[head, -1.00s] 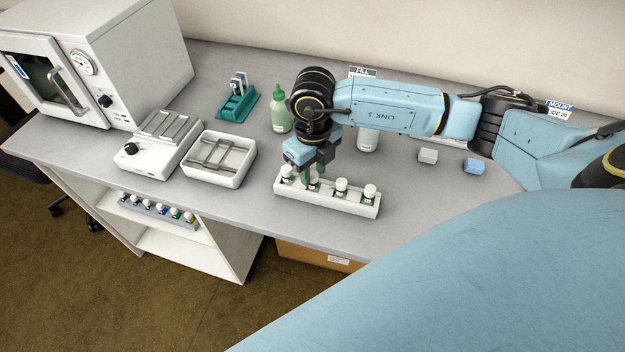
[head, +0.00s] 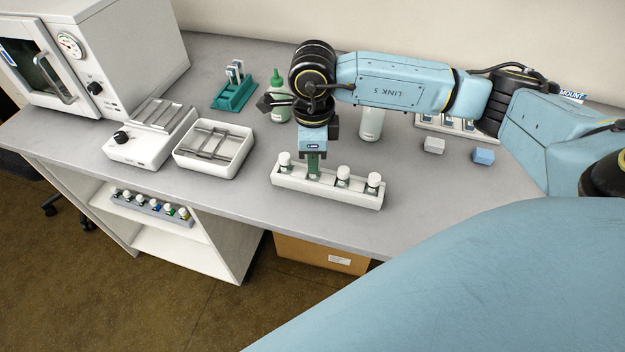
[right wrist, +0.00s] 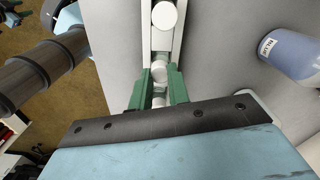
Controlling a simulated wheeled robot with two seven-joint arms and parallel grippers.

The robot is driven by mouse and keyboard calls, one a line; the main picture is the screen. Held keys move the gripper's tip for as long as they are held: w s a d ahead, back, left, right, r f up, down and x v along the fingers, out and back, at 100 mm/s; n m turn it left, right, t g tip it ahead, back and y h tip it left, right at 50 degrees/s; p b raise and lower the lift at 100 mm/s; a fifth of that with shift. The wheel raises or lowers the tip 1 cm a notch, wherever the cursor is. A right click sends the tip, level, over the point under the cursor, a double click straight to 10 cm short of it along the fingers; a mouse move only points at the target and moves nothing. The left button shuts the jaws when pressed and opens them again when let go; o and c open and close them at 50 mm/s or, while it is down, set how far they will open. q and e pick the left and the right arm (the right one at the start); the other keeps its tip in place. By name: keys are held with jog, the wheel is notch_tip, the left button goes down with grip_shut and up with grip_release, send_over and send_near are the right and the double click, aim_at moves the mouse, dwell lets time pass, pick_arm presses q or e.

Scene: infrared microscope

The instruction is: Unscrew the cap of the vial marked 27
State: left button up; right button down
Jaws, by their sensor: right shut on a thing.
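A white rack (head: 325,189) holds a row of vials with white caps near the front of the bench. My right gripper (head: 314,170) points down over the second vial from the left, its green fingers hiding most of it. In the right wrist view its green fingertips (right wrist: 160,76) are shut on that vial's white cap (right wrist: 160,71). Uncovered white caps show at the left end (head: 284,158), third (head: 343,172) and right end (head: 374,179) of the rack. I cannot read any number on the vials. My left gripper is not in view.
A white tray (head: 238,167) and a hotplate-like device (head: 124,156) stand left of the rack.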

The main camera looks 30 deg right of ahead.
jog(key=shift+r+p, duration=1.55)
jog(key=shift+r, duration=1.1)
